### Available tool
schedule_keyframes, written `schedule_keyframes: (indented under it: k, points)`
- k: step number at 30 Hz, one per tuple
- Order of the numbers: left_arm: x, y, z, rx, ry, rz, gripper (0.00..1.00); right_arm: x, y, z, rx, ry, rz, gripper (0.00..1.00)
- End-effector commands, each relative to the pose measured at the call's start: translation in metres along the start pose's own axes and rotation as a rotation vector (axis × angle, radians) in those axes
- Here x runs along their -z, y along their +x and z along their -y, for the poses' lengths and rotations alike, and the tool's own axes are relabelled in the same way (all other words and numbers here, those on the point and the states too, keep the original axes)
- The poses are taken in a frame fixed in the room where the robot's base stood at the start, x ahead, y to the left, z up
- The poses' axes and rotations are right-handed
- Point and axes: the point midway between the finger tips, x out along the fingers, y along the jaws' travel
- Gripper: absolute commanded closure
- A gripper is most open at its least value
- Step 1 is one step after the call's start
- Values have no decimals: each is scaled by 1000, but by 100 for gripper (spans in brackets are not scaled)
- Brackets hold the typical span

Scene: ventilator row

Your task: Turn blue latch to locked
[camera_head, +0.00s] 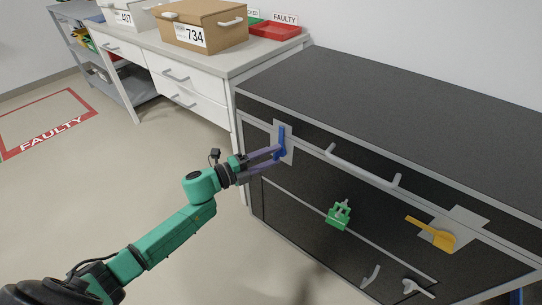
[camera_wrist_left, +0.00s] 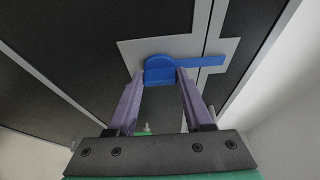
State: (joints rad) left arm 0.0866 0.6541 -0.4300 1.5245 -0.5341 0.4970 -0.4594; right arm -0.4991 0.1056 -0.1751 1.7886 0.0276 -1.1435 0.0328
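The blue latch (camera_head: 282,138) sits on a grey plate near the left end of the black cabinet front. In the head view its handle points up. In the left wrist view the latch's rounded hub (camera_wrist_left: 159,71) appears between my fingertips and its handle (camera_wrist_left: 205,61) reaches to the right. My left gripper (camera_head: 280,153) is at the lower part of the latch, its two purple fingers (camera_wrist_left: 160,75) apart, one on each side of the hub. Whether they touch it I cannot tell. My right gripper is not in view.
The cabinet (camera_head: 400,110) also carries a long grey handle (camera_head: 360,165), a green latch (camera_head: 339,215) and a yellow latch (camera_head: 434,234). A white-drawer bench (camera_head: 190,88) with a cardboard box (camera_head: 205,25) and red tray (camera_head: 275,31) stands behind. Floor to the left is clear.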

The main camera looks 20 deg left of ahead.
Motion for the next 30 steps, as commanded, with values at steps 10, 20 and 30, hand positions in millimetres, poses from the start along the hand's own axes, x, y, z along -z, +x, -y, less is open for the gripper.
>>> schedule_keyframes:
  k: [10,20,30]
  points:
    - [0,0,-1,-1,-1,-1,20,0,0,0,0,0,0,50]
    - [1,-41,-1,-5,-4,0,20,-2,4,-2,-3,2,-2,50]
    - [1,-132,-1,-5,-4,0,20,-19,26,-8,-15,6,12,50]
